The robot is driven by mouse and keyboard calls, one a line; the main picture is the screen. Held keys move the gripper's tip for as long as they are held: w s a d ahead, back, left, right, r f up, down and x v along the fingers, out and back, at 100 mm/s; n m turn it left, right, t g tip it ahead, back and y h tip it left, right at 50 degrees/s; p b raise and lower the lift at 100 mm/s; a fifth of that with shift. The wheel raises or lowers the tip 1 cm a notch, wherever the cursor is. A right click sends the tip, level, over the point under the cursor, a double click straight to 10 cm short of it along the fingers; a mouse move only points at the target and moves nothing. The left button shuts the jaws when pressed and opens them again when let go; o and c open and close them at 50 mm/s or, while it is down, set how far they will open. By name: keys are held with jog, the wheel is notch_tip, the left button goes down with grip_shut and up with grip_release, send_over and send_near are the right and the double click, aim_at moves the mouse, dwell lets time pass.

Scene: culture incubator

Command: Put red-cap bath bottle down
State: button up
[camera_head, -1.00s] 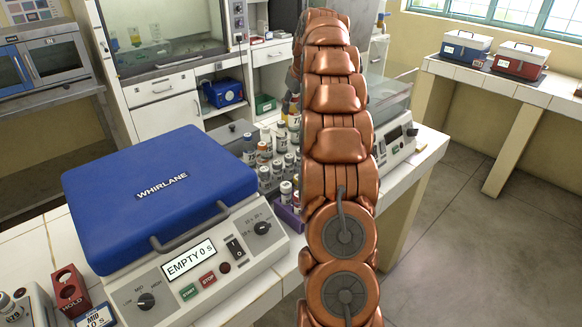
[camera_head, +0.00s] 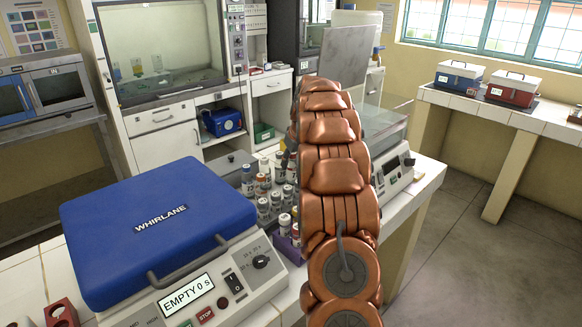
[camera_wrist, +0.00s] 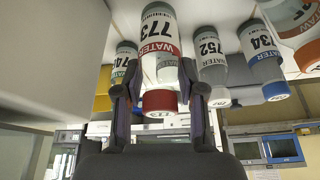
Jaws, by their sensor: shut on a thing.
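The red-cap bottle (camera_wrist: 160,50), labelled WATER 773, is between the fingers of my gripper (camera_wrist: 160,68) in the wrist view, which looks upside down. The gripper is shut on it near its capped end. The bottle is in line with its neighbours; whether its base touches the surface cannot be told. In the head view my own copper arm hides the gripper, and the held bottle cannot be made out there.
Close beside it stand bottle 752 (camera_wrist: 208,60), blue-capped bottle 734 (camera_wrist: 262,50) and another bottle (camera_wrist: 126,58). The head view shows more bottles (camera_head: 263,205) between the blue-lidded Whirlane machine (camera_head: 150,225) and a balance-like device (camera_head: 393,172).

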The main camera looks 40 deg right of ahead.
jog(key=shift+f, duration=1.25)
jog(key=shift+f, duration=0.2)
jog(key=o, duration=1.1)
jog(key=shift+r, duration=0.1)
jog(key=shift+o, duration=0.2)
jog(key=shift+r, duration=0.1)
jog(key=b+v, duration=0.1)
jog(key=v, duration=1.1)
jog(key=shift+b, duration=0.3)
jog(key=shift+a, duration=0.15)
